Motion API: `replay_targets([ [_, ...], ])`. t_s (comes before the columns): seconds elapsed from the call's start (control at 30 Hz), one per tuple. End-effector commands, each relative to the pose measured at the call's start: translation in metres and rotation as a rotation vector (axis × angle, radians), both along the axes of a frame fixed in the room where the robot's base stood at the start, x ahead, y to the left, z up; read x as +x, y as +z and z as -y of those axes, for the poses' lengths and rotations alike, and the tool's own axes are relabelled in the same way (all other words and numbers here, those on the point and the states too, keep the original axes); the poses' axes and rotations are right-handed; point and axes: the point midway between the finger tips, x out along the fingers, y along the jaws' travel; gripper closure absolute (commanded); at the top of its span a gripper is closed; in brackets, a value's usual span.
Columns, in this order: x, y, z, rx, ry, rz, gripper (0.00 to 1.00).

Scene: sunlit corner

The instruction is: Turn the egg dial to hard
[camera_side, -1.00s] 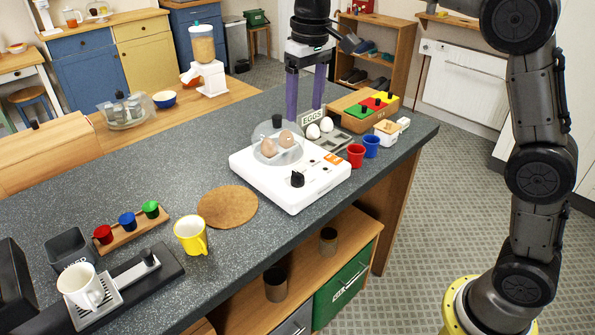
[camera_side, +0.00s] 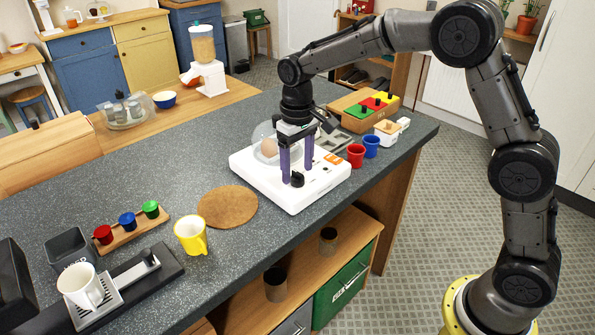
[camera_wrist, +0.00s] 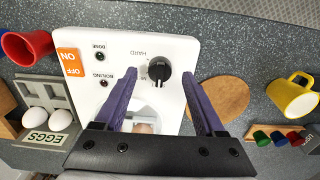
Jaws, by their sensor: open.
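The white egg cooker (camera_side: 312,187) stands on the dark counter, with a clear dome and a brown egg (camera_side: 269,147) at its back, partly hidden by my arm. Its black dial (camera_side: 297,179) is on the front part of the top. In the wrist view the dial (camera_wrist: 159,73) sits near printed HARD lettering (camera_wrist: 132,53); where its pointer is set I cannot tell.
An orange ON/OFF switch (camera_wrist: 69,62) and two small lamps are on the cooker. Red (camera_side: 356,155) and blue (camera_side: 371,146) cups stand right of it. A cork mat (camera_side: 228,207) and a yellow mug (camera_side: 191,236) are on the left, with clear counter around them.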

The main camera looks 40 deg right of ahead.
Motion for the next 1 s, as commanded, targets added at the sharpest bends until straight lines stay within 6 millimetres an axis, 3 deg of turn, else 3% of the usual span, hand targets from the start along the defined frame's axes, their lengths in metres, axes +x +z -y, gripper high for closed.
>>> replay_targets([
  [0.2,0.000,-0.016,0.000,0.000,0.000,-0.001,0.28],
  [0.5,0.000,-0.017,0.000,0.000,0.000,0.000,0.30],
  [0.9,0.000,-0.016,0.000,0.000,0.000,0.001,1.00],
  [1.0,0.000,-0.016,0.000,0.000,0.000,0.001,1.00],
])
